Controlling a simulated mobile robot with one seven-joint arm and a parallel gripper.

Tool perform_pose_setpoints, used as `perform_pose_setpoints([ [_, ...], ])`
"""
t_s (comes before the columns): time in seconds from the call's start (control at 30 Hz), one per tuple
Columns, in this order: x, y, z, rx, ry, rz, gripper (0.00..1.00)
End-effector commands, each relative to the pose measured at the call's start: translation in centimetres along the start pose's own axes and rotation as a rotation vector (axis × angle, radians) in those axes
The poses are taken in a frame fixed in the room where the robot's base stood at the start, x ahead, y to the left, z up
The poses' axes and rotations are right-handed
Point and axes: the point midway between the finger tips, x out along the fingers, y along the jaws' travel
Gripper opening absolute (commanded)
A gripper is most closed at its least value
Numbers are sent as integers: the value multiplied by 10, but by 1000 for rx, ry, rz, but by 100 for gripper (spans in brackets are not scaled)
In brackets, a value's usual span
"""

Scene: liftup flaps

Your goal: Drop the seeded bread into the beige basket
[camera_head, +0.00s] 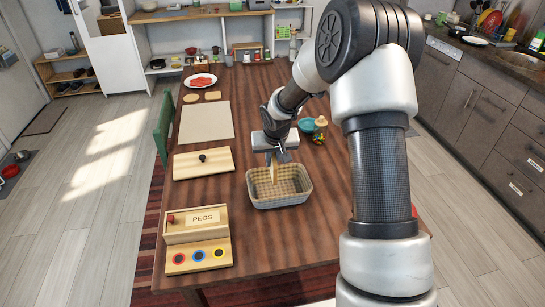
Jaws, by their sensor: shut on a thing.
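The beige basket (279,201) is a rectangular woven basket standing on the wooden table, near the picture's middle. My gripper (276,155) points down just above the basket's far part. It is shut on a thin, light-brown piece, the seeded bread (274,170), which hangs upright below the fingers. The bread's lower end shows against the inside of the basket. I cannot tell whether it touches the basket. Seeds on it are too small to make out.
A box marked PEGS (198,239) stands left of the basket. A lidded wooden box (204,164) and a pale board (206,121) lie farther back. A white plate with red slices (200,81) is at the far left. A teal bowl (307,125) and a small jar (320,130) stand behind the basket, to the right.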

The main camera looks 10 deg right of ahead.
Motion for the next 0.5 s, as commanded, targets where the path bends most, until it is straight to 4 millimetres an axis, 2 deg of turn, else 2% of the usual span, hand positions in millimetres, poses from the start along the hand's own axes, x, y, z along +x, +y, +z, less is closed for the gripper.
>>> perform_pose_setpoints([
  [0.5,49,0,20,-1,-1,0,0],
])
